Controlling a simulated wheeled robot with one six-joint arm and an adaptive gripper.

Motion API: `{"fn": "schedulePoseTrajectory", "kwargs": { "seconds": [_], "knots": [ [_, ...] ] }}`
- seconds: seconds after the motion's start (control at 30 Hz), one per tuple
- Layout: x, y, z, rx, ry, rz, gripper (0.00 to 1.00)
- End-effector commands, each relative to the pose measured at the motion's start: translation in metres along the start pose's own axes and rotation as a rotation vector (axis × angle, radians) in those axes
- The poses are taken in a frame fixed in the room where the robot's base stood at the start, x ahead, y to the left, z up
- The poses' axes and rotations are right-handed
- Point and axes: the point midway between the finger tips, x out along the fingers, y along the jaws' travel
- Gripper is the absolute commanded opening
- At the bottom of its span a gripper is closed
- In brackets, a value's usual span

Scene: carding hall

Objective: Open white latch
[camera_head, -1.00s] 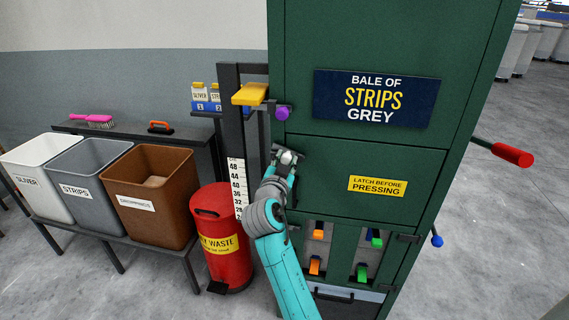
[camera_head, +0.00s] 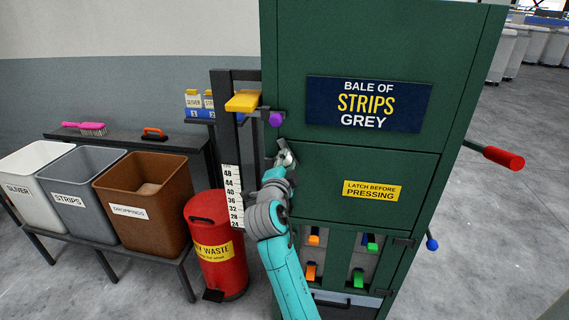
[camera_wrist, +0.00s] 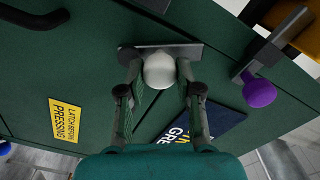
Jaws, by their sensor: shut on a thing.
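The white latch ends in a round white knob (camera_wrist: 159,70) on a flat grey bar (camera_wrist: 190,51), mounted on the dark green press front. My gripper (camera_wrist: 157,65) is shut on the knob, with one finger on each side of it in the wrist view. In the head view my gripper (camera_head: 284,157) is at the left edge of the press door (camera_head: 340,160), below the purple knob (camera_head: 276,119). The knob is partly hidden there by my gripper, and the bar's exact angle is hard to tell.
The purple knob also shows in the wrist view (camera_wrist: 259,92), to the right of the white one. A yellow block (camera_head: 243,101) sits on the dark post at left. A red bin (camera_head: 216,255) stands below. A red handle (camera_head: 503,158) juts out at right.

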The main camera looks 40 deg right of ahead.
Motion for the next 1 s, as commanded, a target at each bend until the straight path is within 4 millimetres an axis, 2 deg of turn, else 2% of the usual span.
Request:
{"fn": "schedulePoseTrajectory", "kwargs": {
  "seconds": [0.57,0.6,0.67,1.0],
  "knots": [
    [0.0002,0.0007,-0.0014,0.029,0.001,0.001,0.00],
    [0.0002,0.0007,-0.0014,0.029,0.001,0.001,0.44],
    [0.0002,0.0007,-0.0014,0.029,0.001,0.001,0.58],
    [-0.0018,0.0004,-0.0009,0.028,0.000,0.000,0.58]
  ]
}}
